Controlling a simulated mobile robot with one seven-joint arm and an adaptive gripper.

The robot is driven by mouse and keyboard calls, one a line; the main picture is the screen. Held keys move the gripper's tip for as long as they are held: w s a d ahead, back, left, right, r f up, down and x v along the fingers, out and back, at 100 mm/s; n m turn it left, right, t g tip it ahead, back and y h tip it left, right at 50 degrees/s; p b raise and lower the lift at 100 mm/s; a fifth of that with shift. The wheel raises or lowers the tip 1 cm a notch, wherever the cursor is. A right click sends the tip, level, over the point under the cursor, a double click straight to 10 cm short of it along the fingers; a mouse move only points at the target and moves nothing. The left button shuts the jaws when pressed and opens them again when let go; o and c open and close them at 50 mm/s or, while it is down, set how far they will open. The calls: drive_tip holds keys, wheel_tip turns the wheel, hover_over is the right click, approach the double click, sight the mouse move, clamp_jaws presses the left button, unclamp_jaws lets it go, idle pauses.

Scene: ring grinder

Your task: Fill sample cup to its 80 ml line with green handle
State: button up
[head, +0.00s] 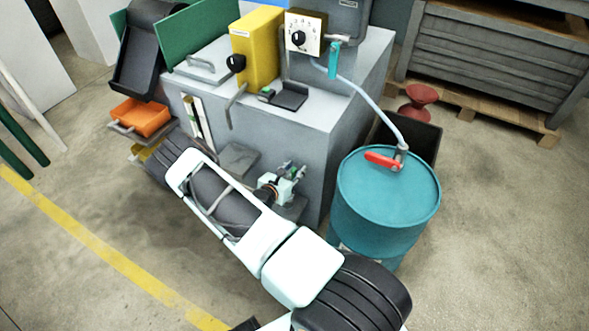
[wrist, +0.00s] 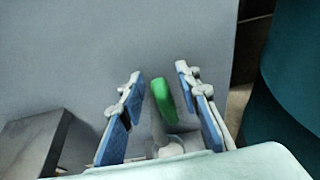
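The green handle (wrist: 163,101) stands between the two blue-padded fingers of my gripper (wrist: 160,76) in the wrist view. A pale round fitting lies at its base. My gripper is open, with a gap showing on each side of the handle. In the head view my gripper (head: 291,170) is low in front of the grey machine (head: 345,130), left of the teal drum. A bit of green shows at its fingers there. I cannot make out a sample cup or an 80 ml line in either view.
The teal drum (head: 385,215) has a red lever (head: 383,161) and a hose on top. A teal handle (head: 334,60) hangs by the dial (head: 303,36). A grey ledge (wrist: 38,140) is left of my gripper. An orange tray (head: 140,116) is at left.

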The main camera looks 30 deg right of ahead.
drive_tip(key=v, duration=1.2)
drive_tip(key=shift+w, duration=0.1)
